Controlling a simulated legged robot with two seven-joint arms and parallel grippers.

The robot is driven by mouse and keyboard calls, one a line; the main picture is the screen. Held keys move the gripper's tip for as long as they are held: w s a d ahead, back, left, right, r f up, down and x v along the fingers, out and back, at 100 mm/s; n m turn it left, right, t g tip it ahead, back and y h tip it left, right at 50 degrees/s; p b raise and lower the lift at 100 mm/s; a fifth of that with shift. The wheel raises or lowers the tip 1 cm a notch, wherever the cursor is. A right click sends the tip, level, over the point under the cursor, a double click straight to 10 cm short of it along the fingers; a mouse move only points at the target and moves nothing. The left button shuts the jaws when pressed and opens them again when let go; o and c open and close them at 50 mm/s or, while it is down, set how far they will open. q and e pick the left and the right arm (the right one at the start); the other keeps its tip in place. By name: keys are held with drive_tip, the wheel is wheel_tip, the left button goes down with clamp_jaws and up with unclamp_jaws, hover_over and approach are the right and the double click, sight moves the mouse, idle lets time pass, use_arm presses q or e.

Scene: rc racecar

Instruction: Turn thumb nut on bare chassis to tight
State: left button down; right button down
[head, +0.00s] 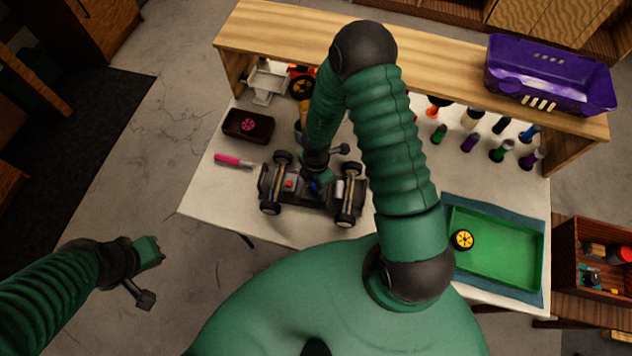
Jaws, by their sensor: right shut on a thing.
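The bare chassis (298,207) stands on its wheels on the white work table, left of the middle, with grey axles, dark tyres, a small red part and a blue part on it. My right gripper (316,184) reaches down onto the middle of the chassis and is shut beside the blue part. The thumb nut cannot be made out, as the gripper covers that spot. My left gripper (152,252) hangs over the floor to the left of the table, away from the chassis; whether its jaws are apart is too small to tell.
A pink-handled tool (233,161) and a dark tray (247,126) with a pink wheel lie left of the chassis. A green tray (497,274) holds a yellow wheel at right. Several bottles stand under the wooden shelf (440,75), which carries a purple basket (550,82).

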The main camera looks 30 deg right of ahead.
drive_tip(key=shift+s, duration=0.1)
idle(0.3)
drive_tip(key=c, duration=1)
unclamp_jaws()
drive_tip(key=shift+c, duration=0.2)
wheel_tip(320, 180, up, 17)
drive_tip(key=p, duration=0.3)
drive_tip(key=shift+f+p, duration=0.15)
drive_tip(key=shift+p, duration=0.25)
drive_tip(key=shift+d, duration=0.1)
